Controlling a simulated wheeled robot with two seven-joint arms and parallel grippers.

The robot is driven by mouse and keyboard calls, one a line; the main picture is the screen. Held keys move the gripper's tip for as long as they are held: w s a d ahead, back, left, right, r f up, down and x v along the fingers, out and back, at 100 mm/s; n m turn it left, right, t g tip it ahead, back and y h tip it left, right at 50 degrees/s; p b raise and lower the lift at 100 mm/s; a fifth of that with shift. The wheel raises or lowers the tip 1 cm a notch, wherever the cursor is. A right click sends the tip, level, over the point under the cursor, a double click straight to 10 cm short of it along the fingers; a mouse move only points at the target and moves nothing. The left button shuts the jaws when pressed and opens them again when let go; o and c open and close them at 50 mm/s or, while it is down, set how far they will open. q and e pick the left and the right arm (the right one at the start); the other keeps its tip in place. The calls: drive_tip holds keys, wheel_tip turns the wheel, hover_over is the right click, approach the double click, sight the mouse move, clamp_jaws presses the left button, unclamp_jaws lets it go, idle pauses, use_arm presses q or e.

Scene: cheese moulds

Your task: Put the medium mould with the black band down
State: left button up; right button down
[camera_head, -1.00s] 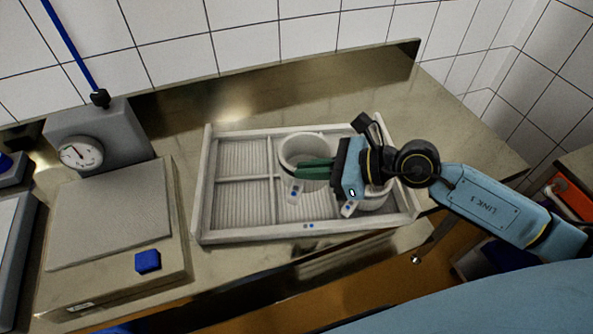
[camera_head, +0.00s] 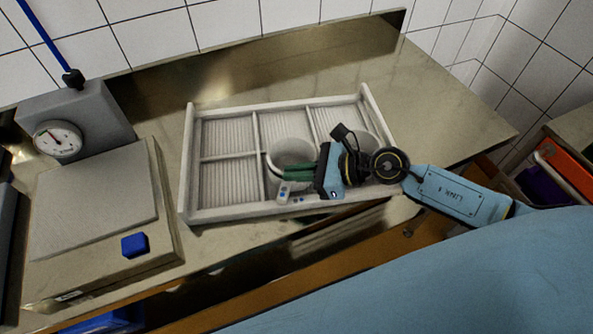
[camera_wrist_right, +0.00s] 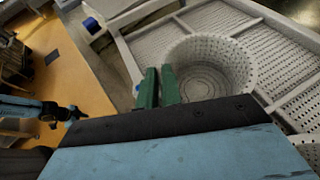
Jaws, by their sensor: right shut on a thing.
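A white perforated mould (camera_head: 292,150) is at the front middle of the white divided tray (camera_head: 187,165). My right gripper (camera_head: 290,170) is shut on its wall, with green fingers on the near right side of it. A small tag with blue dots (camera_head: 284,190) shows at the mould's front. In the right wrist view the mould (camera_wrist_right: 218,65) is open-topped and empty, and the green fingers (camera_wrist_right: 158,85) are at its edge. No black band can be made out. I cannot tell whether the mould's bottom touches the tray.
Another white mould (camera_head: 370,143) stands in the tray at the right, partly hidden by my right gripper and wrist. The tray's left compartments look empty. A scale with a dial (camera_head: 58,140) and a blue block (camera_head: 134,244) stands at the left. The steel counter (camera_head: 440,110) is clear behind the tray.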

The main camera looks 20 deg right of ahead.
drive_tip(key=c, duration=1.6)
unclamp_jaws()
drive_tip(key=shift+f, duration=0.1)
use_arm(q)
drive_tip(key=shift+s+a+f, duration=0.1)
drive_tip(key=shift+s+f, duration=0.05)
drive_tip(key=shift+s, duration=0.6)
